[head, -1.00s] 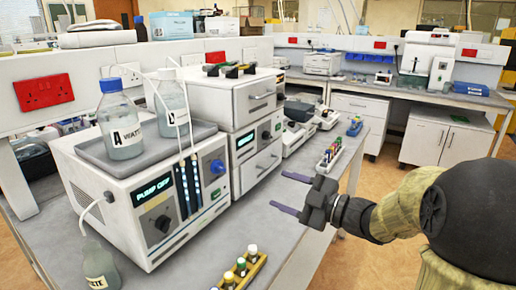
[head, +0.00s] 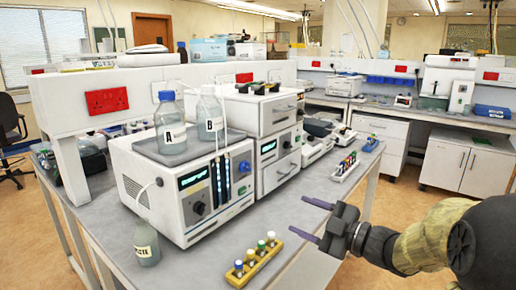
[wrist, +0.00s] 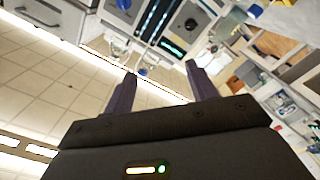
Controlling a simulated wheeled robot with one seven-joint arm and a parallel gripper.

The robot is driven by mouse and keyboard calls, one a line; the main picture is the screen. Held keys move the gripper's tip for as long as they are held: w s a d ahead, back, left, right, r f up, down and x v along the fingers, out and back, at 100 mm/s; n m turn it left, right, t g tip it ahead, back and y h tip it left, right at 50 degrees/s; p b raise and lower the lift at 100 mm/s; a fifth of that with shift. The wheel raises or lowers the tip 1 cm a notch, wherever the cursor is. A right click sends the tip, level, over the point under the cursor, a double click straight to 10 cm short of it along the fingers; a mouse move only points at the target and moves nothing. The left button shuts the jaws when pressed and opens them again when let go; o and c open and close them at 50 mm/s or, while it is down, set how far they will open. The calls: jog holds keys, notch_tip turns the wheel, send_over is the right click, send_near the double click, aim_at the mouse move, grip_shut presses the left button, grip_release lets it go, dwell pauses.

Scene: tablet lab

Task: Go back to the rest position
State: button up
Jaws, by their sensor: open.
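My gripper (head: 313,221) is open and empty, with its two dark fingers apart and pointing left, at the right edge of the bench (head: 318,195) in the head view. In the wrist view my gripper (wrist: 160,85) shows both fingers spread with nothing between them. The pump machine (head: 160,215) stands to the left of the gripper, apart from it. A yellow vial rack (head: 262,268) with several capped vials is on the bench at the front, left of and below the gripper in the picture.
Bottles A (head: 171,135) and B (head: 211,128) stand on top of the machine. A small waste bottle (head: 146,245) is at its front left. Another vial rack (head: 343,172) sits farther back. Open floor (head: 403,215) lies right of the bench.

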jog(key=d+f+m+h, duration=0.6)
jog(key=f+m+h, duration=0.6)
jog(key=m+h, duration=0.1)
jog(key=s+a+f+m+g+h, duration=0.1)
jog(key=s+f+m+g, duration=0.3)
jog(key=s, duration=0.4)
jog(key=s+a+f+m+g, duration=0.1)
jog(key=s+f+m+g, duration=0.3)
jog(key=s, duration=0.5)
notch_tip(320, 180, up, 17)
jog(key=n+p, duration=0.1)
jog(key=p, duration=1.7)
jog(key=shift+w+d+p, duration=0.15)
jog(key=shift+w+p, duration=0.2)
